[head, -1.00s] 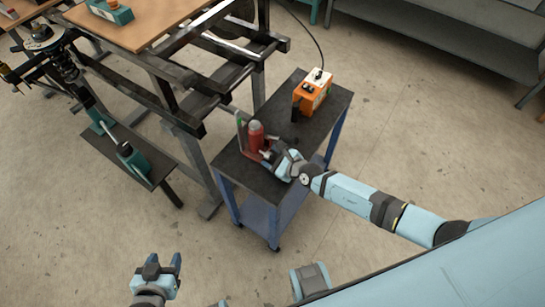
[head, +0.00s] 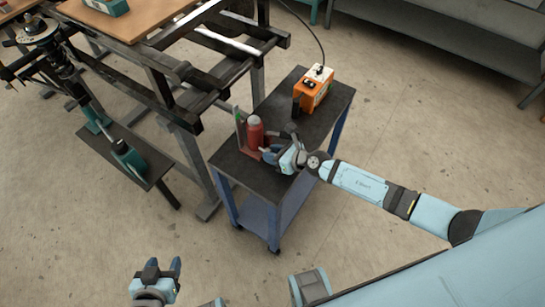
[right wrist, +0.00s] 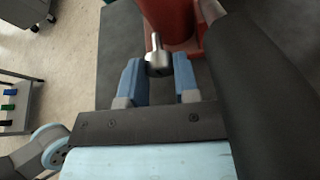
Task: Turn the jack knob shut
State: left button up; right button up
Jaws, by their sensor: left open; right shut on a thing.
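The jack, a red bottle-like body with a grey top (head: 255,130), stands upright on the dark top of a small blue cart (head: 245,175). The right wrist view shows the lower part of its red body (right wrist: 172,18) and a small grey metal knob (right wrist: 158,62) on a short stem in front of it. My right gripper (head: 270,154) is at the jack's near right side. Its two blue fingers (right wrist: 160,76) are on either side of the knob and shut on it. My left gripper (head: 164,264) is open and empty, low over the floor, away from the cart.
An orange box (head: 313,90) with a cable stands at the cart's far right. A dark steel frame (head: 180,85) rises close to the cart's left side. A large dark shape (right wrist: 265,80) fills the right of the wrist view. The floor in front is clear.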

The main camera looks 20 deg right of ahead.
dwell(0.3)
jog(key=o, duration=0.9)
jog(key=shift+o, duration=0.2)
jog(key=p+v, duration=0.1)
jog(key=v, duration=1.2)
jog(key=shift+s+d+r, duration=0.15)
jog(key=shift+d+r, duration=0.05)
jog(key=shift+d, duration=0.15)
